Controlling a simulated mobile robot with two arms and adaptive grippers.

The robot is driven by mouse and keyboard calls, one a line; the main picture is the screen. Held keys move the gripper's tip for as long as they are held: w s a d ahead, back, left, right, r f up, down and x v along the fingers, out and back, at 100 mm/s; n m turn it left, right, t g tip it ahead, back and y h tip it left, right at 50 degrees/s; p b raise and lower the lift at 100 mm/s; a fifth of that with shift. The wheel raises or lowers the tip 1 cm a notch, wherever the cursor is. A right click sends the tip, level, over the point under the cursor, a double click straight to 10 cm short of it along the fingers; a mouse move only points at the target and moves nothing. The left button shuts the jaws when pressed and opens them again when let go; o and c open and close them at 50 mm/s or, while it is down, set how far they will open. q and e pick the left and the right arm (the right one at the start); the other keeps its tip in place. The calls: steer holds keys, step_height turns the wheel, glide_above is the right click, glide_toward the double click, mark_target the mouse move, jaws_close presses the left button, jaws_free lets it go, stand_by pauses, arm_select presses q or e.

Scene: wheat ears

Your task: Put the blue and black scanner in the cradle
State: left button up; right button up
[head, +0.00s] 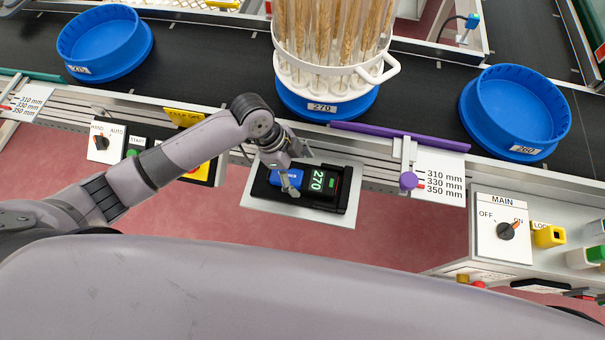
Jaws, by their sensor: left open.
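The blue and black scanner (284,177) lies in the black cradle (344,199), its blue part to the left. A green 270 display shows at its right. My left gripper (296,171) is open at the scanner, with a finger on either side of its blue part, one towards the belt and one nearer me. I cannot tell whether the fingers touch it. The gripper hides part of the scanner, so how fully it is seated is unclear. My right gripper is not in view.
The cradle sits on a grey plate (257,204) at the conveyor's (215,75) near side. Blue pucks (516,115) stand on the belt, the middle one under a white rack of wheat ears (330,50). A purple bar (400,136) and a control box (501,235) are at the right.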

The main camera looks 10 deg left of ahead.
arm_select(q)
steer(key=v, duration=0.9)
